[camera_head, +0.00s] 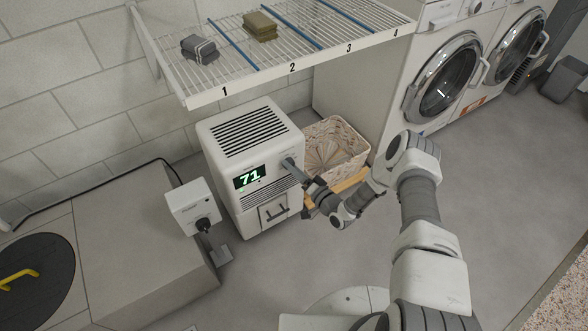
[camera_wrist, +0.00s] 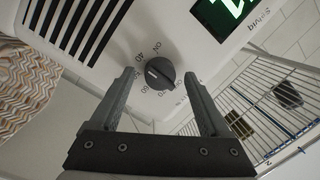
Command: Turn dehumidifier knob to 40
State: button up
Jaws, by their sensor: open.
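The white dehumidifier (camera_head: 250,165) stands on the floor by the wall, and its green display (camera_head: 249,177) reads 71. Its dark round knob (camera_wrist: 160,74) faces the wrist camera, with a pale pointer mark on its left part in that view. Printed marks, including 40 and what looks like ON, ring the knob; some are hidden by a finger or hard to read. My gripper (camera_wrist: 159,77) is open, with one finger on each side of the knob and visible gaps between. In the head view my gripper (camera_head: 289,164) reaches the front panel and mostly hides the knob.
A wicker basket (camera_head: 335,146) stands right behind my gripper. A wire shelf (camera_head: 300,62) with folded cloths hangs above the dehumidifier. A white outlet box (camera_head: 193,205) with a black plug is at its left. Washing machines (camera_head: 443,85) stand at the back right. The floor in front is open.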

jog(key=p+v, duration=0.4)
jog(key=v, duration=1.3)
jog(key=shift+s+d, duration=0.15)
